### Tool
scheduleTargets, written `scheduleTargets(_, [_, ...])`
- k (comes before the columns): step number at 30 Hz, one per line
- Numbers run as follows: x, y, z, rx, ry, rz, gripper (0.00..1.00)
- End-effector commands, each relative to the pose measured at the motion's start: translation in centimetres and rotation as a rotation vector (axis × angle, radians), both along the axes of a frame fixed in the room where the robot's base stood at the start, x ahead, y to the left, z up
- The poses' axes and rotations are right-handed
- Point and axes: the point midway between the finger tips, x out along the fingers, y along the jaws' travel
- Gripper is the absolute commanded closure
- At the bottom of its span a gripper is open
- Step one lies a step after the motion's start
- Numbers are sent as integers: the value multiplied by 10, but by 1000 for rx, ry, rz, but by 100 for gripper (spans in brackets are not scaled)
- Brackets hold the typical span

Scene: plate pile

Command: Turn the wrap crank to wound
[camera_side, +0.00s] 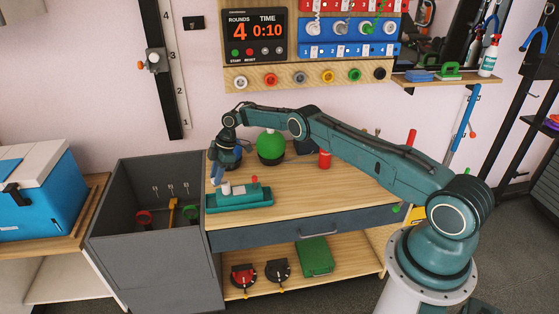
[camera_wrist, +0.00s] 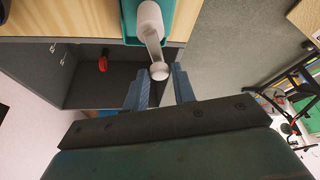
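The wrap crank's teal base (camera_side: 240,203) sits at the front left of the wooden table, with white parts and a small red piece on top. In the wrist view its white hub (camera_wrist: 150,20) is at the top, and a pale crank arm (camera_wrist: 154,46) runs from it to a round knob (camera_wrist: 159,71). My gripper (camera_wrist: 158,72) is open, with the knob showing between its two blue fingertips. I cannot tell whether the fingers touch it. In the side view my gripper (camera_side: 216,180) points down at the device's left end.
A grey open bin (camera_side: 150,265) stands left of the table, with red and yellow items inside. A green ball (camera_side: 270,144) and a red cylinder (camera_side: 325,159) stand behind the device. The right part of the tabletop looks mostly clear beneath my arm.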

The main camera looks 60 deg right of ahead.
Motion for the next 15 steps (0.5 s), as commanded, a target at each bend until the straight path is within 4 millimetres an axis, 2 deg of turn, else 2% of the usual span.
scheduleTargets(1, [0,0,0,0,1,0,64])
scheduleTargets(2, [0,0,0,0,1,0,58])
scheduleTargets(3, [0,0,0,0,0,0,57])
scheduleTargets(15, [0,-1,3,0,-2,-1,57])
